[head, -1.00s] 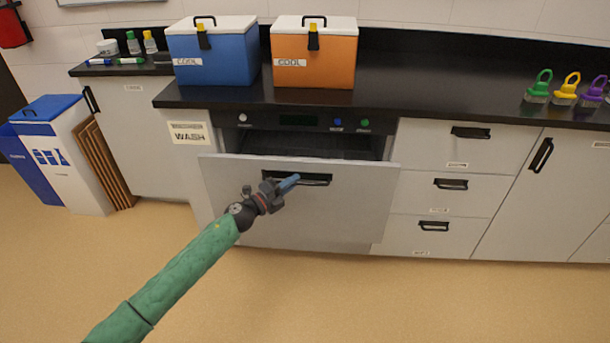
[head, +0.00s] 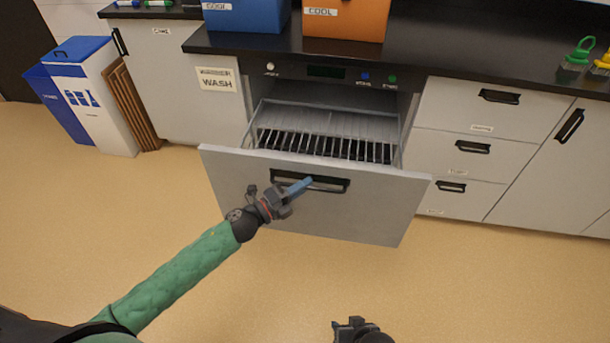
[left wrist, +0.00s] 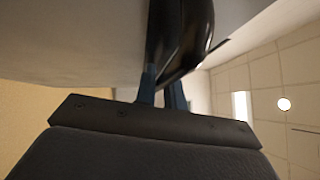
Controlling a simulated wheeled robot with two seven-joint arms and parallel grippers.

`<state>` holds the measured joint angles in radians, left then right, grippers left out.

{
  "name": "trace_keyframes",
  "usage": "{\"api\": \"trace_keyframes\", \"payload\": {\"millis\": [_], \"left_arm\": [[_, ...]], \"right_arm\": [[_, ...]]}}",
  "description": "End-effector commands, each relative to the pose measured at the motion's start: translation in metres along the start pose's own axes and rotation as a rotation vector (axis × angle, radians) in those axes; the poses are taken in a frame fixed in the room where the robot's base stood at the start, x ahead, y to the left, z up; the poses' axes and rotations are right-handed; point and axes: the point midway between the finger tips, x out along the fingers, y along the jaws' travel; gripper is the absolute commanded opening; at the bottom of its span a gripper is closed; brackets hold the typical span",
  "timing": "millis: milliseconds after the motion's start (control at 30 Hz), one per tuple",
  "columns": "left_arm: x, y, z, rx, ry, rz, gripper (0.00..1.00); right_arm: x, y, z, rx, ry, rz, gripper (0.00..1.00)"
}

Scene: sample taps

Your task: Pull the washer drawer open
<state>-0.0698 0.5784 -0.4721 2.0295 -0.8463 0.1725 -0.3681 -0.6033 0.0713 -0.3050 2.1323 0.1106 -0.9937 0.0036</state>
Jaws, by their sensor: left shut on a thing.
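The washer drawer (head: 350,213) has a grey front and stands pulled well out from under the counter. Its wire rack (head: 325,146) shows behind the front. My right gripper (head: 350,325) is at the bottom edge, apart from the drawer and partly cut off. Its fingers are too unclear to judge.
A blue cool box (head: 246,14) and an orange one (head: 345,20) stand on the black counter (head: 440,55). Closed drawers (head: 465,147) are to the right. Blue and white bins (head: 95,105) stand at the left. The floor in front is clear.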

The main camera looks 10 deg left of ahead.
Motion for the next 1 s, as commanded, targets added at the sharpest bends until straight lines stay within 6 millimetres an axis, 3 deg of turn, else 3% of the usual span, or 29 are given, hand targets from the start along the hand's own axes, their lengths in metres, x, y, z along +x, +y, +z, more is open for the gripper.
{"api": "trace_keyframes", "payload": {"millis": [500,533,633,1000], "left_arm": [[-0.0049,-0.0008,-0.0044,0.001,0.0,0.001,0.0],[-0.0049,-0.0008,-0.0044,0.001,0.0,0.001,0.15],[-0.0048,-0.0008,-0.0044,0.0,0.0,0.001,0.33],[-0.0083,0.0,-0.0049,0.0,0.0,0.001,0.33]], "right_arm": [[-0.0013,-0.0009,0.0001,0.0,-0.004,-0.001,0.36],[-0.0013,-0.0009,0.0001,0.0,-0.004,-0.001,0.36],[-0.0013,-0.0007,0.0,0.0,-0.004,-0.001,0.36],[-0.0003,0.0,-0.0004,0.0,0.001,0.0,0.36]]}}
